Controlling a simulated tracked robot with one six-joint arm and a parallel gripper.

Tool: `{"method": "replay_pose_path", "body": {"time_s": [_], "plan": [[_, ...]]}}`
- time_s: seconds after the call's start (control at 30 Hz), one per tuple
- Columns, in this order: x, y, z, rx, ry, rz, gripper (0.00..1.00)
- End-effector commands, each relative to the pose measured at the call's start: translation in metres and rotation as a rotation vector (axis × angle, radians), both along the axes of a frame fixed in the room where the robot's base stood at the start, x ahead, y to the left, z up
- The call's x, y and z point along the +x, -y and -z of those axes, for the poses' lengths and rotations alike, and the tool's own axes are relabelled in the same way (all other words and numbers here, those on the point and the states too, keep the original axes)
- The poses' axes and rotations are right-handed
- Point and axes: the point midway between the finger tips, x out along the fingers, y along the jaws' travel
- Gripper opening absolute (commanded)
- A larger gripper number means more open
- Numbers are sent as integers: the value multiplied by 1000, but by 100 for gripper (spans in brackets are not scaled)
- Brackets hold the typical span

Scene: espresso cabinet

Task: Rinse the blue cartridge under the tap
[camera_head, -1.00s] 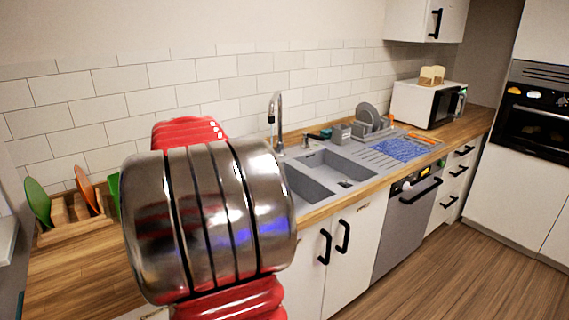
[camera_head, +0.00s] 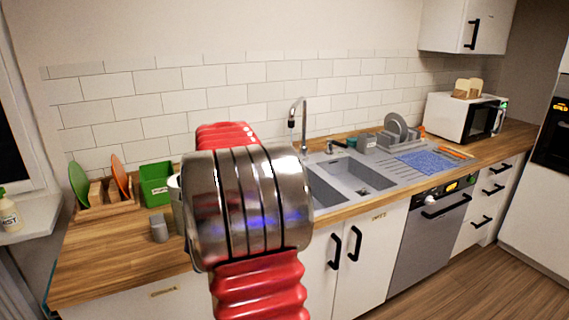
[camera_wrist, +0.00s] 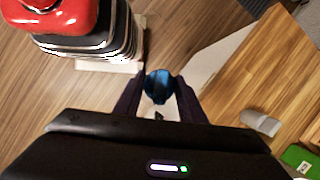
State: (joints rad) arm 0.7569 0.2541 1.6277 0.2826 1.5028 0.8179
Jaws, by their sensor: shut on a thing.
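In the wrist view my gripper (camera_wrist: 158,92) is shut on the blue cartridge (camera_wrist: 158,80), a round, shiny blue piece between the two dark fingers. It is held above the floor, off the counter's edge. In the head view my arm hides the gripper and the cartridge. The tap (camera_head: 303,120) is a tall chrome spout with a bent top. It stands behind the grey double sink (camera_head: 350,172), right of my arm. The left part of the sink is partly hidden by my arm.
The wooden counter (camera_head: 105,250) has a green box (camera_head: 156,186), a grey cylinder (camera_head: 159,229) and a wooden rack (camera_head: 108,207) on its left. A dish rack (camera_head: 390,138), blue mat (camera_head: 425,160) and microwave (camera_head: 465,115) stand to the right. Cabinet handles (camera_head: 355,244) stick out below the sink.

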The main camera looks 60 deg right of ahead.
Motion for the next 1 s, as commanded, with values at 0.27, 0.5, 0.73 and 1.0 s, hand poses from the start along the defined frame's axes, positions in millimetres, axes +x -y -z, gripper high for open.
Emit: {"method": "replay_pose_path", "body": {"time_s": [0.27,0.5,0.73,1.0], "plan": [[35,-20,22,0,-6,-419,13],[80,-64,54,5,-10,-836,13],[116,-119,87,13,-16,-1149,13],[145,-200,126,19,-20,-1440,13]]}}
